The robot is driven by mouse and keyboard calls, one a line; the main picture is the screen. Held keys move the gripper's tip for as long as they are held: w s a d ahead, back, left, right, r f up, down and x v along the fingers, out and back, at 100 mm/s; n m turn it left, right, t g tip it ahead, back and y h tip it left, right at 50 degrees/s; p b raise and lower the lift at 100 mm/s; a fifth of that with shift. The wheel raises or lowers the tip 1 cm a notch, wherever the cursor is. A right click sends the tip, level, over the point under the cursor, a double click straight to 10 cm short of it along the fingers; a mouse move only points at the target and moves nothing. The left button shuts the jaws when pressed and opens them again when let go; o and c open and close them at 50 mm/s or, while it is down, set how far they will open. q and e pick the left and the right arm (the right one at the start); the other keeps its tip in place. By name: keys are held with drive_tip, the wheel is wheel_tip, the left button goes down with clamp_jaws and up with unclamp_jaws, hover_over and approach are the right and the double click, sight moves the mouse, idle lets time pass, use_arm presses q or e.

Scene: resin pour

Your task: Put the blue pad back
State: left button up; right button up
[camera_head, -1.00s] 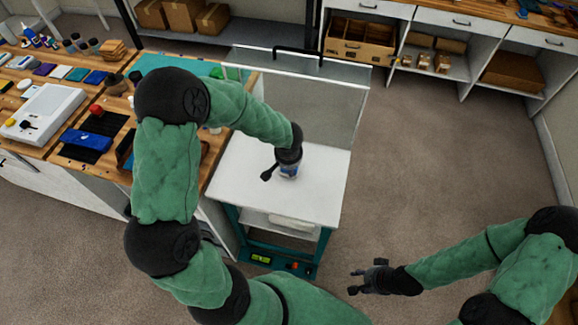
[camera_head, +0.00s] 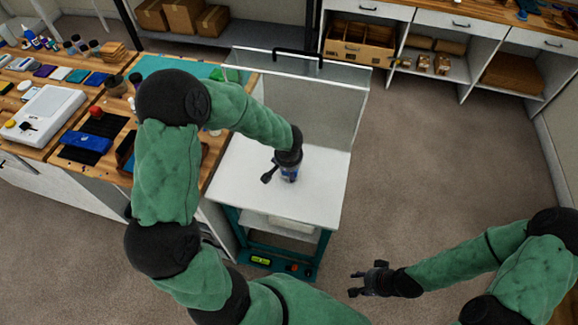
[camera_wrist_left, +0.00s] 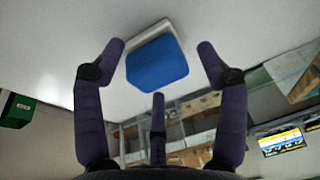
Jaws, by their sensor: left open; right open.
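A blue pad (camera_wrist_left: 157,64) with a white layer behind it shows in the left wrist view, between the spread fingers of my left gripper (camera_wrist_left: 158,70). Gaps separate it from both side fingers. In the head view my left gripper (camera_head: 279,174) is over the white cart top, beside a small blue-and-white thing (camera_head: 290,174) that looks like this pad. The hand partly hides it, and I cannot tell whether it touches the cart. My right gripper (camera_head: 368,280) is open and empty, low at the right, away from the cart.
The white cart top (camera_head: 325,185) is otherwise bare, with a clear panel (camera_head: 340,95) at its back. The workbench at left holds a row of coloured pads (camera_head: 76,75), a white scale (camera_head: 42,115) and a blue thing on black (camera_head: 87,140). Floor right of the cart is clear.

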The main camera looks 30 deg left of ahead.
use_arm(q)
drive_tip(key=p+v, duration=0.3)
drive_tip(key=v, duration=0.8)
drive_tip(key=shift+r, duration=0.25)
drive_tip(key=shift+o, duration=0.8)
drive_tip(key=shift+s+r, duration=0.15)
drive_tip(key=shift+r, duration=0.05)
drive_tip(key=w+d+f+n+g+y+b, duration=0.2)
drive_tip(key=w+n+b, duration=0.15)
drive_tip(key=n, duration=0.55)
drive_tip(key=w+d+f+n+g+y+b, duration=0.15)
drive_tip(key=n+b, duration=0.25)
drive_tip(key=n, duration=0.5)
drive_tip(key=shift+h, duration=0.25)
drive_tip(key=b+x, duration=0.1)
drive_tip(key=x, duration=0.4)
drive_tip(key=shift+a+f, duration=0.15)
drive_tip(key=shift+a, duration=0.1)
drive_tip(key=b+x, duration=0.2)
drive_tip(key=x, duration=0.3)
drive_tip(key=shift+w+d, duration=0.1)
drive_tip(key=shift+d, duration=0.05)
drive_tip(key=c, duration=1.3)
